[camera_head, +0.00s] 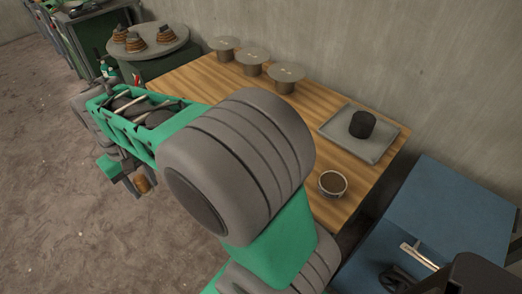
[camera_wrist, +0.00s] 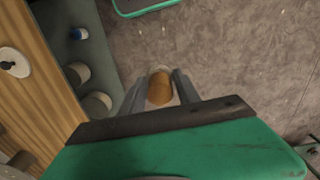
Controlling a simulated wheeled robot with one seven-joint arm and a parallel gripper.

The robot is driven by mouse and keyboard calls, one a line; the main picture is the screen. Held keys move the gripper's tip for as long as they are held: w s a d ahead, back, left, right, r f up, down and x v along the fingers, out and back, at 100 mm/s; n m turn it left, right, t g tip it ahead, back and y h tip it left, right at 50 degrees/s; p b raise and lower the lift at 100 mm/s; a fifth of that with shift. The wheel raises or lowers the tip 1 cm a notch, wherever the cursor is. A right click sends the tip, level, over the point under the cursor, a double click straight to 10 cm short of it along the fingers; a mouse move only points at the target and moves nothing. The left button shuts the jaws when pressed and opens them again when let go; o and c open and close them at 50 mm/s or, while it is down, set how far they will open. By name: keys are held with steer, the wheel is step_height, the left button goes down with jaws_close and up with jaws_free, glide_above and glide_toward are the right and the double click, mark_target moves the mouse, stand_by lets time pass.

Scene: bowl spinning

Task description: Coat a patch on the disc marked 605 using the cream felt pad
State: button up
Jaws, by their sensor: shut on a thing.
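My gripper (camera_wrist: 160,92) is shut on a short tan-brown piece with a cream far end (camera_wrist: 160,70), which looks like the cream felt pad on its handle. In the head view my gripper (camera_head: 138,184) is at lower left, over the floor and off the table's left side, with the brown piece (camera_head: 143,183) showing between its fingers. Three pale discs on short stands, left (camera_head: 223,44), middle (camera_head: 251,57) and right (camera_head: 286,73), stand along the table's back edge. Their marks are too small to read. A round bowl (camera_head: 332,196) with brown contents sits near the right front edge.
The wooden table (camera_head: 190,74) is partly hidden by my arm. A grey tray (camera_head: 334,128) with a dark cylinder (camera_head: 362,123) lies at its right. A round stand (camera_head: 181,42) with brown coiled pieces is at left. A blue cabinet (camera_head: 455,210) stands right.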

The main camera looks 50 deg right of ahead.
steer(key=s+d+m+p, duration=0.1)
steer(key=s+d+m, duration=0.1)
steer(key=d+m, duration=0.85)
steer(key=m+p, duration=0.4)
steer(key=m, duration=2.2)
glide_toward(333, 183)
steer(key=shift+f+b, duration=2.25)
steer(key=shift+f, duration=0.6)
steer(key=shift+f+b, duration=0.3)
steer(key=shift+f, duration=0.3)
steer(key=shift+r, duration=0.1)
step_height(333, 183, up, 7)
steer(key=p, duration=0.5)
